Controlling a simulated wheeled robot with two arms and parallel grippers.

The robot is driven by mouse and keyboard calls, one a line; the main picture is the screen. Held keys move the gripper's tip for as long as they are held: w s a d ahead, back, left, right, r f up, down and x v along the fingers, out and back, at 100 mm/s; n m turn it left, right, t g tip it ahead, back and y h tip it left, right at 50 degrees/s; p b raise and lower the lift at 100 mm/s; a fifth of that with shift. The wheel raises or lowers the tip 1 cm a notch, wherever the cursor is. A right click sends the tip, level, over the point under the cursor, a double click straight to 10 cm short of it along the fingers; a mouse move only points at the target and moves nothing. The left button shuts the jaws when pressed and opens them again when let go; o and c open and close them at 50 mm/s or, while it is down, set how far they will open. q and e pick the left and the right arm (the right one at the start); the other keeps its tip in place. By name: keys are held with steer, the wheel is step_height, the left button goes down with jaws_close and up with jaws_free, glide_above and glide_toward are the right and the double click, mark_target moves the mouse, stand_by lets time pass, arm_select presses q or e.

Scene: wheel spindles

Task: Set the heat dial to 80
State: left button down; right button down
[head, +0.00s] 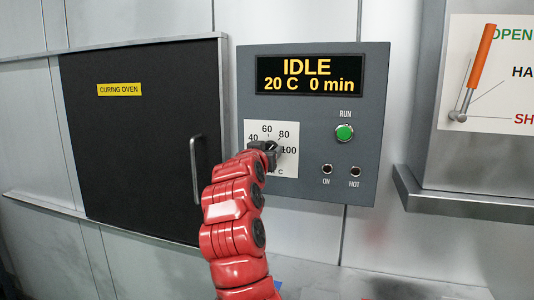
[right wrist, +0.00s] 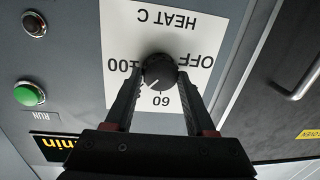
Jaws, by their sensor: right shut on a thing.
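The heat dial (right wrist: 159,70) is a round black knob on a white scale plate (right wrist: 130,30) marked OFF, 60, 100 and HEAT C in the right wrist view. Its white mark points down-left there, between 60 and 100. The 80 is hidden by a finger in that view. In the head view the plate shows 40, 60, 80 and 100, and the mark on the dial (head: 271,147) points up-right, toward 80. My right gripper (right wrist: 161,77) is shut on the dial, one finger on each side. My left gripper is out of view.
The display (head: 308,75) reads IDLE, 20 C, 0 min. A green RUN button (head: 344,132) and the ON and HOT lamps (head: 327,169) are right of the dial. The curing oven door (head: 140,140), with its handle (head: 195,168), is at left. An orange-handled lever (head: 480,60) is at far right.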

steer(key=shift+f, duration=0.15)
steer(key=shift+c, duration=1.2)
jaws_free()
steer(key=b+v, duration=0.1)
steer(key=v, duration=1.6)
steer(key=shift+s, duration=0.2)
